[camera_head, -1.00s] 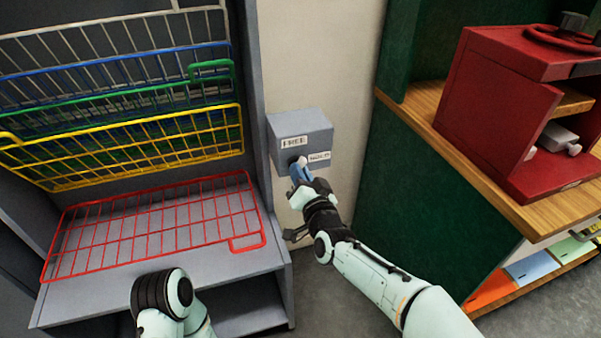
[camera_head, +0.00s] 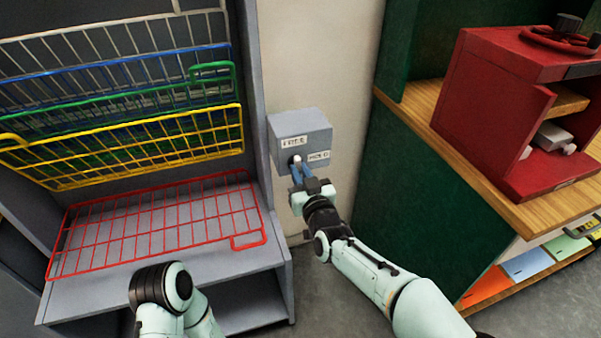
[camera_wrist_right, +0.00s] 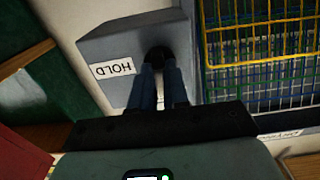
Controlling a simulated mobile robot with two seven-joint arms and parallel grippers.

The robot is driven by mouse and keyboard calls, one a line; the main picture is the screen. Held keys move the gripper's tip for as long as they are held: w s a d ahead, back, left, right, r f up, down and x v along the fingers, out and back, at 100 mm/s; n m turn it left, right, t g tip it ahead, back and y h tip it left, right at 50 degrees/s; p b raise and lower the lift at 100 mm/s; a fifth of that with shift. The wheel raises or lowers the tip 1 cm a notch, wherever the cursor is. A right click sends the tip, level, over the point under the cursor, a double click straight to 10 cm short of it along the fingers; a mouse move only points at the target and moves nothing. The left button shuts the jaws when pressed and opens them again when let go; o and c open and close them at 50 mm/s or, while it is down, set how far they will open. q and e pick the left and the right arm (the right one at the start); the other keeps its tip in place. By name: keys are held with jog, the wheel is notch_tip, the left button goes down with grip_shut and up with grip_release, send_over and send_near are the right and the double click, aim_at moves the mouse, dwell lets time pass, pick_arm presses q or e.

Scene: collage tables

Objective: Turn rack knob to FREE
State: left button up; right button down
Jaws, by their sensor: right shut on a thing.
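A grey box (camera_head: 300,122) on the pale wall carries a FREE label (camera_head: 293,141) at upper left and a HOLD label (camera_head: 318,156) at right. The rack knob (camera_head: 297,160) shows as a small light tip at the lower front of the box. My right gripper (camera_head: 300,174) is shut on the knob with its blue fingers. In the right wrist view the fingers reach the dark round knob base (camera_wrist_right: 157,56), and the HOLD label (camera_wrist_right: 113,69) appears upside down beside it. The fingers hide much of the knob. My left gripper is out of view; only its arm shows.
A grey rack (camera_head: 275,255) at left holds white, blue, green, yellow and red (camera_head: 160,222) wire shelves. A red cabinet (camera_head: 490,100) stands on a wooden counter (camera_head: 530,213) at right. A green panel (camera_head: 430,210) stands right of my right arm.

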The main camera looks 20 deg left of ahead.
dwell(0.4)
jog(key=c, duration=1.1)
grip_release()
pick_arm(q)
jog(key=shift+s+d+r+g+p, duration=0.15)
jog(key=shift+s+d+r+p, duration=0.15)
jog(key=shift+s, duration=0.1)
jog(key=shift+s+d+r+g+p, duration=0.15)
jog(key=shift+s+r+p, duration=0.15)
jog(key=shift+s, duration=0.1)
pick_arm(e)
jog(key=v, duration=1.3)
jog(key=shift+s+d, duration=0.15)
jog(key=shift+s, duration=0.05)
